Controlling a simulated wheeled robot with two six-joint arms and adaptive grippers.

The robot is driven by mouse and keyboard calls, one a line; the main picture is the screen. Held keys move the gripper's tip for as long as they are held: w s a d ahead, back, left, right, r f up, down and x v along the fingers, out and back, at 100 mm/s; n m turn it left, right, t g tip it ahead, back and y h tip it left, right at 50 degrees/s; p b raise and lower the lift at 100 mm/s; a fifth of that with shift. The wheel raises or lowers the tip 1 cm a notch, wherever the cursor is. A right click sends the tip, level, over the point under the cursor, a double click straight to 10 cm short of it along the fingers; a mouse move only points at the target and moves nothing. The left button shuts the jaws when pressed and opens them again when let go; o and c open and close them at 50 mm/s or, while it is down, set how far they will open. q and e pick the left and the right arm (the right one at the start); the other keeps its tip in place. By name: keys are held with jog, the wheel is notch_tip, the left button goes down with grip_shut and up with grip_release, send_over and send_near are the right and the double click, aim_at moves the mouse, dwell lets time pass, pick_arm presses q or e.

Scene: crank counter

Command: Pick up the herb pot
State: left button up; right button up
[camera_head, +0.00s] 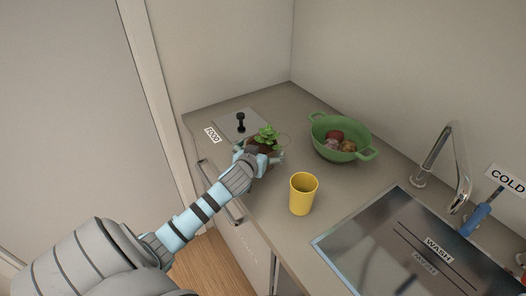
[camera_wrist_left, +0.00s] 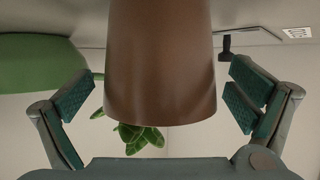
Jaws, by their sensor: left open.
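The herb pot is a brown pot with a green leafy plant (camera_head: 267,136) near the back left of the counter in the head view. In the left wrist view the brown pot (camera_wrist_left: 160,65) fills the middle, upside down in the picture, with its leaves (camera_wrist_left: 138,137) below. My left gripper (camera_head: 264,156) is at the pot in the head view and hides much of it. In the wrist view its open fingers (camera_wrist_left: 160,98) stand on either side of the pot, with gaps between the pads and the pot. My right gripper is not in view.
A yellow cup (camera_head: 303,194) stands close to the right of my left gripper. A green colander (camera_head: 341,138) with several round items is behind it. A black knob on a grey plate (camera_head: 240,122) is at the back left. The sink (camera_head: 400,250) and faucet (camera_head: 447,165) are at the right.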

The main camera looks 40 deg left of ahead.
pick_arm(q)
jog(key=c, duration=1.6)
jog(key=shift+o, duration=0.2)
jog(key=shift+r, duration=0.1)
